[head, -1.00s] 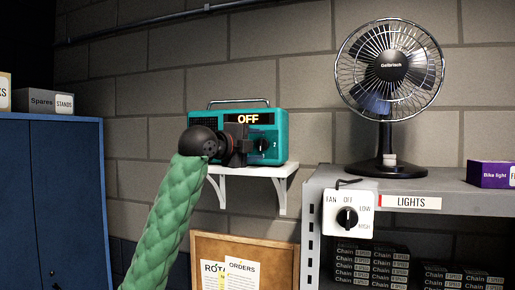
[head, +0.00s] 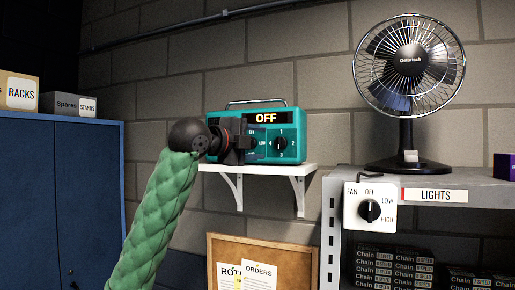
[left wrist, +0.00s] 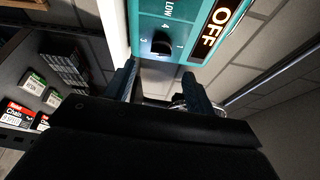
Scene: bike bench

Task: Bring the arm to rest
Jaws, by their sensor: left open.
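My left gripper (head: 243,145), on its green-sleeved arm, is in front of the left part of a teal radio-like box (head: 262,117). Its jaws are open with nothing between them. The box has a carry handle, a lit OFF display and a black round knob (head: 281,144) with numbers around it. In the left wrist view the two fingers (left wrist: 162,88) stand apart, with the box's knob (left wrist: 162,44) just beyond them; the fingers appear clear of it. The gripper hides part of the box's left face in the head view. My right gripper is not in view.
The box stands on a white bracketed shelf (head: 310,171). To the right, a desk fan (head: 408,65) stands on a grey rack (head: 470,184) with a fan switch (head: 369,207) on its front. A blue cabinet (head: 60,200) is at left, a notice board (head: 285,258) below.

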